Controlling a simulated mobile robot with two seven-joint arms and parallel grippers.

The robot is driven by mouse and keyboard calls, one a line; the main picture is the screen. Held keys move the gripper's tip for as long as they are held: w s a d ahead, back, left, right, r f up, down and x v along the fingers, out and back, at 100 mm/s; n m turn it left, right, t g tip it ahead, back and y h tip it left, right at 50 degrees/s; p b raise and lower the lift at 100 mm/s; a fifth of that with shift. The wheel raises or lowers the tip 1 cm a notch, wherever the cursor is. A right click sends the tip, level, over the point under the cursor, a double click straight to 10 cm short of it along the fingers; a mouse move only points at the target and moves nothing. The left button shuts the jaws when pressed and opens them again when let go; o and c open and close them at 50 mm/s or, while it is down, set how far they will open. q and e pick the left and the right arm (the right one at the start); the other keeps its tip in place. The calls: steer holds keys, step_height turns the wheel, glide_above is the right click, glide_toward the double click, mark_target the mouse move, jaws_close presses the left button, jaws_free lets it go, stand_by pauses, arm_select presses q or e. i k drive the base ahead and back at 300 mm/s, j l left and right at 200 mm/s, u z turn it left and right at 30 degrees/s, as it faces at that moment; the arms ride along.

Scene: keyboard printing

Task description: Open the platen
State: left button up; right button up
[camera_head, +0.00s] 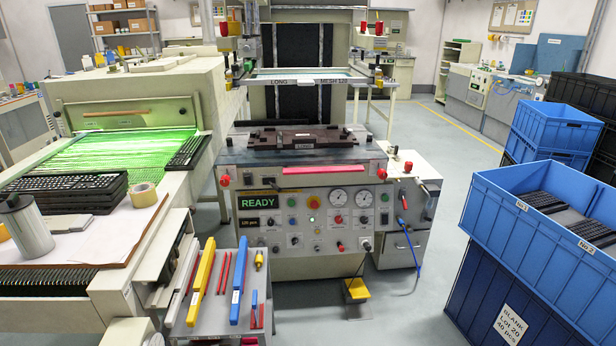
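The printing machine stands in the middle, with a control panel (310,220) of knobs, buttons and two gauges and a green display reading READY (262,202). On its bed lies a flat dark brown fixture (272,138) with cutouts and a small label; this appears to be the platen, and I cannot tell whether it is open or closed. No keyboard is seen on it. A pink-red bar (323,170) runs along the bed's front edge. A screen frame (300,74) labelled LONG and MESH 120 hangs level above the bed, apart from it. Neither of my grippers is in view.
At left, a conveyor (100,155) glows green, with stacked black keyboards (70,192) before it. A rack of yellow, blue and red tools (225,290) stands at front centre. Blue crates (545,215) stack at right. A yellow foot pedal (356,290) sits below the machine; floor right of it is clear.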

mark_target(357, 164)
steer(key=i+l+u, duration=0.1)
steer(key=u, duration=0.65)
steer(key=i+l+u, duration=0.15)
steer(key=l+u, duration=0.15)
steer(key=i+l+u, duration=0.1)
steer(key=l+u, duration=0.2)
steer(key=l, duration=0.2)
steer(key=l+u, duration=0.1)
steer(key=l, duration=0.35)
steer(key=i+l+u, duration=0.15)
steer(key=l, duration=1.15)
steer(key=i+l, duration=0.15)
steer(key=l, duration=0.65)
steer(key=u, duration=0.05)
